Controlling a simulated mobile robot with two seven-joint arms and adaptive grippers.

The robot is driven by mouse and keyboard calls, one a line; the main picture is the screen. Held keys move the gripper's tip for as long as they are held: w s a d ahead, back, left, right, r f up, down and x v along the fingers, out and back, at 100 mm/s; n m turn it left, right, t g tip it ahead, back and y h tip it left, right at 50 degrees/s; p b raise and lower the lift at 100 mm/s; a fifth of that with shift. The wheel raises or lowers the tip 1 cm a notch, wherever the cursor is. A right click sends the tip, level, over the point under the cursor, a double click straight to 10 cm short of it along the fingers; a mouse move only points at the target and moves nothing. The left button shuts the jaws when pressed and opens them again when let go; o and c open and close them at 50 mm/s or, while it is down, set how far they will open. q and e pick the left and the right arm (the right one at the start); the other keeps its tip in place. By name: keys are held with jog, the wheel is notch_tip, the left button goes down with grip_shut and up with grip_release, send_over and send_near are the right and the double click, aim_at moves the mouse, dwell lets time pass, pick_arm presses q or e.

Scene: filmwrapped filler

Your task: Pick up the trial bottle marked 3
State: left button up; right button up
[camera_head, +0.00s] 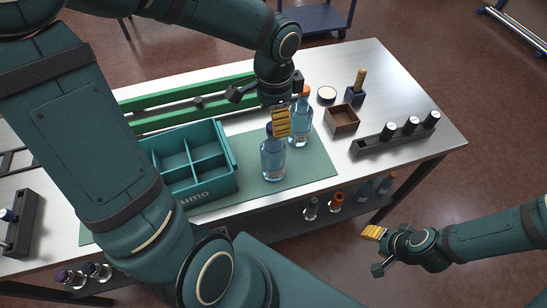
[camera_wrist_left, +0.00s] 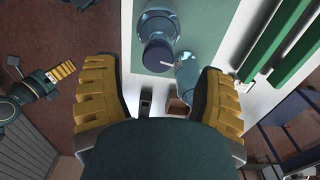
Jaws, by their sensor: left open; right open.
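Two clear blue bottles stand upright on the green mat (camera_head: 318,163). The nearer bottle (camera_head: 272,164) has a dark blue cap; the farther bottle (camera_head: 301,125) has an orange cap. I cannot read a number on either. My left gripper (camera_head: 260,108) is open above and behind the dark-capped bottle, one yellow finger pad overlapping the view of the bottles. In the left wrist view the dark-capped bottle (camera_wrist_left: 160,24) and the other bottle (camera_wrist_left: 188,72) show between the spread fingers (camera_wrist_left: 157,75), with nothing held. My right gripper (camera_head: 377,250) is open and empty in front of the table.
A teal divided crate (camera_head: 222,187) stands left of the bottles, with green rails (camera_head: 150,102) behind. More bottles (camera_head: 311,208) sit under the table.

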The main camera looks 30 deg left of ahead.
aim_at(273, 152)
pick_arm(q)
jog(key=shift+s+f+b, duration=0.2)
jog(key=shift+f+b, duration=0.15)
jog(key=shift+f, duration=2.3)
jog(key=shift+c, duration=0.2)
grip_shut()
